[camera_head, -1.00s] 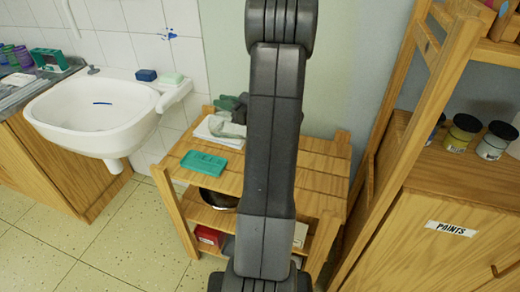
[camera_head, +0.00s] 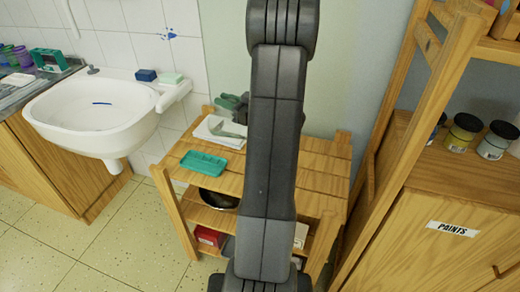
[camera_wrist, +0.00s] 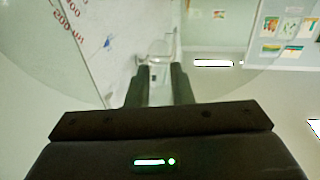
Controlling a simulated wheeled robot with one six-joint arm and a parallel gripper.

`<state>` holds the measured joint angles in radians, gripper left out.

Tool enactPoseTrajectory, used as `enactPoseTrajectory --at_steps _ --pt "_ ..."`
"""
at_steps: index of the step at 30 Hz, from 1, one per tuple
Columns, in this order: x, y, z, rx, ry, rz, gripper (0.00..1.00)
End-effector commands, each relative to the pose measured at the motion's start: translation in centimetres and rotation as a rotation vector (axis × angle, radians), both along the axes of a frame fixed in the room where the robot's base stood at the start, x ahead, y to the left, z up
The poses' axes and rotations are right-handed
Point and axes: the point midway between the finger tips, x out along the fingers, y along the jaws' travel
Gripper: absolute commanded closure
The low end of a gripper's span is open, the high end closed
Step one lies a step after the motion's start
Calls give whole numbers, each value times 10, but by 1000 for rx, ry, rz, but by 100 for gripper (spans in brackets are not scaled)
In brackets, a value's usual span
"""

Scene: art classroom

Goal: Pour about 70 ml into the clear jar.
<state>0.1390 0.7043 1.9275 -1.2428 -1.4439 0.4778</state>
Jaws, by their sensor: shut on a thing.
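My gripper (camera_wrist: 158,82) shows in the wrist view with its two dark fingers shut on a clear measuring vessel (camera_wrist: 85,62). The vessel's see-through wall fills much of that view, with reversed red volume marks at upper left. I cannot make out its liquid level. In the head view my arm covers the middle, and a dark grey shape beside it above the shelf may be part of my wrist. A grey, partly see-through shape lies over the white cloth (camera_head: 212,132); I cannot tell whether it is the vessel or the clear jar. No clear jar is plainly visible.
A wooden shelf unit (camera_head: 318,158) stands below my arm, with a green tray (camera_head: 204,162) on top and a dark bowl (camera_head: 219,199) below. A white sink (camera_head: 95,112) is at left. A paints cabinet (camera_head: 432,250) with several jars stands close on the right.

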Motion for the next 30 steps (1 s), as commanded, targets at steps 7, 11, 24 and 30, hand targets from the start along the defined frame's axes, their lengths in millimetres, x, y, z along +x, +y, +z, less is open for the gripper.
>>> enactPoseTrajectory --at_steps 7,11,24,30 --pt "-1 -2 1 11 -7 0 100" --pt "-1 -2 2 17 -10 -1 100" --pt "-3 -5 3 34 -18 -1 100" --pt "-3 -7 4 41 -21 -1 100"
